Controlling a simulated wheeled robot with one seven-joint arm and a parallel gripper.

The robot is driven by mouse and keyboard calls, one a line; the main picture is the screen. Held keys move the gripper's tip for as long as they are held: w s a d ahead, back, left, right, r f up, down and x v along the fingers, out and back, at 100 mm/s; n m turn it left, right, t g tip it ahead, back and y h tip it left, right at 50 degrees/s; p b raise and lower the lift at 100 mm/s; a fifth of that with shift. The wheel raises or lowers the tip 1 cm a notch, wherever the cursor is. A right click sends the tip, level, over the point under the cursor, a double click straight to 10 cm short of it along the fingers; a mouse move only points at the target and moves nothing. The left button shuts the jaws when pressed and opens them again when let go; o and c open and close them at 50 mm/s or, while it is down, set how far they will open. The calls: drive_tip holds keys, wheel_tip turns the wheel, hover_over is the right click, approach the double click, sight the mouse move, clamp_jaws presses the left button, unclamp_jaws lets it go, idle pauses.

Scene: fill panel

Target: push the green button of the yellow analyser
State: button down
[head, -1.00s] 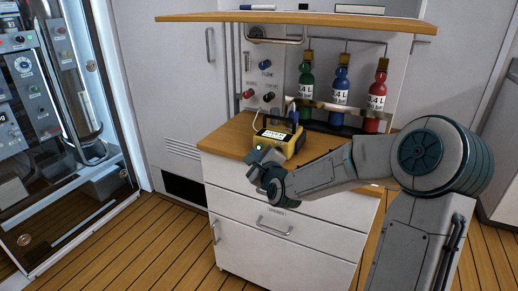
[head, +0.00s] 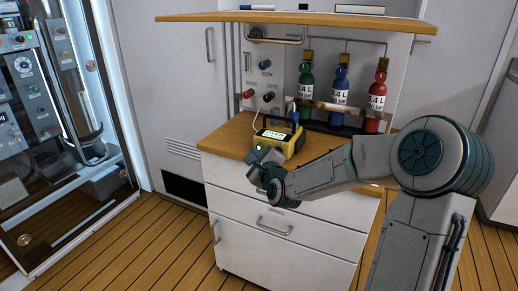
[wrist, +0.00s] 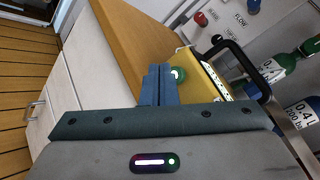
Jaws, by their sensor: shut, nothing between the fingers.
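The yellow analyser (head: 278,140) stands on the wooden top of the white cabinet, with a lit display and a dark handle. It also shows in the wrist view (wrist: 204,72), seen at a tilt. Its green button (wrist: 178,74) glows on the near face, right beside my fingertips. In the head view the button (head: 259,147) shows as a small green spot just above my gripper. My gripper (head: 256,158) is shut and empty at the analyser's front left. In the wrist view its blue fingers (wrist: 159,70) lie together; whether they touch the button I cannot tell.
Green, blue and red bottles (head: 341,82) stand in a rack behind the analyser. A panel with knobs (head: 265,80) is at the back left. A wooden shelf (head: 300,18) overhangs above. The wooden counter top (head: 228,138) is clear left of the analyser.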

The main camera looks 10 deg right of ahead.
drive_tip(key=shift+w, duration=0.1)
idle(0.3)
drive_tip(key=shift+w+d, duration=0.25)
drive_tip(key=shift+w, duration=0.05)
drive_tip(key=shift+w+d, duration=0.2)
drive_tip(key=shift+w, duration=0.05)
idle(0.6)
drive_tip(key=shift+s+a+p, duration=0.3)
drive_tip(key=shift+s+a, duration=0.15)
drive_tip(key=shift+s, duration=0.2)
drive_tip(key=s+a, duration=0.3)
drive_tip(key=s, duration=0.2)
drive_tip(key=shift+a+p, duration=0.3)
drive_tip(key=shift+p, duration=0.1)
drive_tip(key=shift+w, duration=0.1)
